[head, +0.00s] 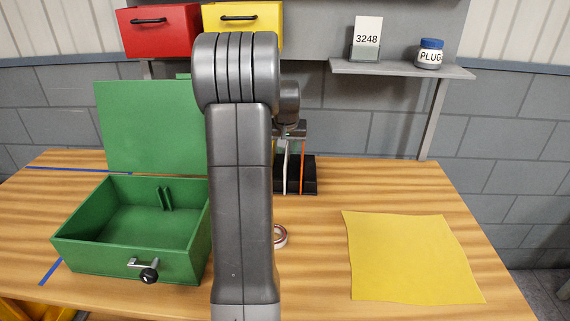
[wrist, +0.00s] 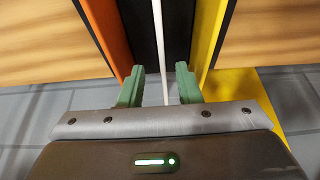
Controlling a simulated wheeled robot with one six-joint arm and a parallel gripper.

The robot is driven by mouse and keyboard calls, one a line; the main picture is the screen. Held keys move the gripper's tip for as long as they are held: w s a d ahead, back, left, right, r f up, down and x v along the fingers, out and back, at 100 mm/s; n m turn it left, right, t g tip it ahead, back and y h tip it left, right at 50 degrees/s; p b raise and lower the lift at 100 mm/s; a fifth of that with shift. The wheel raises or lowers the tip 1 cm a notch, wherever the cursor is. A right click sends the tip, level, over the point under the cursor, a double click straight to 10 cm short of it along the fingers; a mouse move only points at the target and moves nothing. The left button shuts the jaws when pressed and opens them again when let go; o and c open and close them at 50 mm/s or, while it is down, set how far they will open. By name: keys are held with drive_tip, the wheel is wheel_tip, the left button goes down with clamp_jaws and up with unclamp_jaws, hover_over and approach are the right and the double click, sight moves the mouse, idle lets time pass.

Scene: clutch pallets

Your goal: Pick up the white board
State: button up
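The white board (wrist: 158,30) shows edge-on as a thin upright strip in the wrist view. It stands in a black rack (head: 309,180) between an orange board (wrist: 105,25) and a yellow board (wrist: 208,30). My gripper (wrist: 160,80) is open, with a green finger on each side of the white board and a gap to it on both sides. In the head view the white board (head: 286,172) shows below my gripper (head: 290,131), partly hidden by my arm. The orange board (head: 302,168) is to its right.
An open green box (head: 130,258) stands at left on the wooden table. A yellow sheet (head: 410,258) lies at right, and a tape roll (head: 280,237) lies near the middle. A grey shelf (head: 400,69) holds a card stand and a jar (head: 429,55).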

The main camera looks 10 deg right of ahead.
drive_tip(key=x, duration=0.5)
drive_tip(key=shift+a+f, duration=0.15)
clamp_jaws()
